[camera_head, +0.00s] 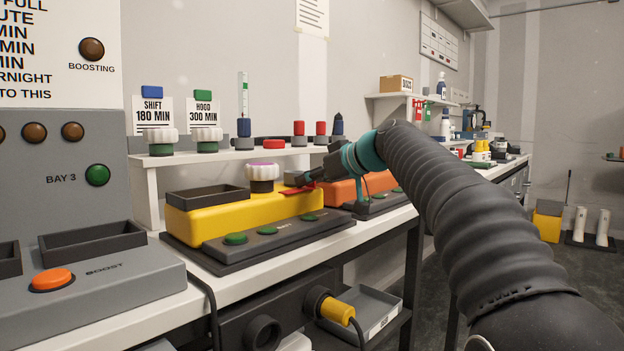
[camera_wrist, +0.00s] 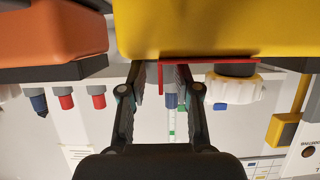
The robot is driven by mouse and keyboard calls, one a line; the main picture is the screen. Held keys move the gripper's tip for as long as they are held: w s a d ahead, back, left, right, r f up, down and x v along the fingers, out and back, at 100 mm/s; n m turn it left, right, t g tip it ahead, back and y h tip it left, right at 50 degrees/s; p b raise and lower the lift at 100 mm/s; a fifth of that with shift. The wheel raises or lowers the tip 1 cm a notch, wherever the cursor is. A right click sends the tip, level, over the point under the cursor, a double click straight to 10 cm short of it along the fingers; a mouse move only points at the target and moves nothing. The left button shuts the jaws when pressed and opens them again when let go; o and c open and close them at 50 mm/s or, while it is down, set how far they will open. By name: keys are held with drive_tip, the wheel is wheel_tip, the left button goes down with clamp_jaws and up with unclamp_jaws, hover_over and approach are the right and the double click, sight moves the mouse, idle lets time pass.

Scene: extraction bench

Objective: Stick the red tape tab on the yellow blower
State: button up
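The yellow blower (camera_head: 245,212) sits on a dark base on the bench and fills the top of the wrist view (camera_wrist: 220,25). The red tape tab (camera_head: 296,191) lies at the blower's top right edge, and its thin bent strip shows along the yellow edge in the wrist view (camera_wrist: 225,59). My gripper (camera_head: 302,181) is right at the tab. In the wrist view, my gripper's two fingers (camera_wrist: 160,72) stand apart with a visible gap. The tab's short bent leg shows between them. I cannot tell whether a finger touches the tab.
A white-capped jar (camera_head: 263,177) stands close left of my gripper. A dark tray (camera_head: 207,195) is by the blower's left end. An orange blower (camera_head: 345,190) is just right, under my arm. A white shelf (camera_head: 220,159) with capped tubes runs behind.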

drive_tip(key=shift+s+r, duration=0.1)
drive_tip(key=v, duration=1.2)
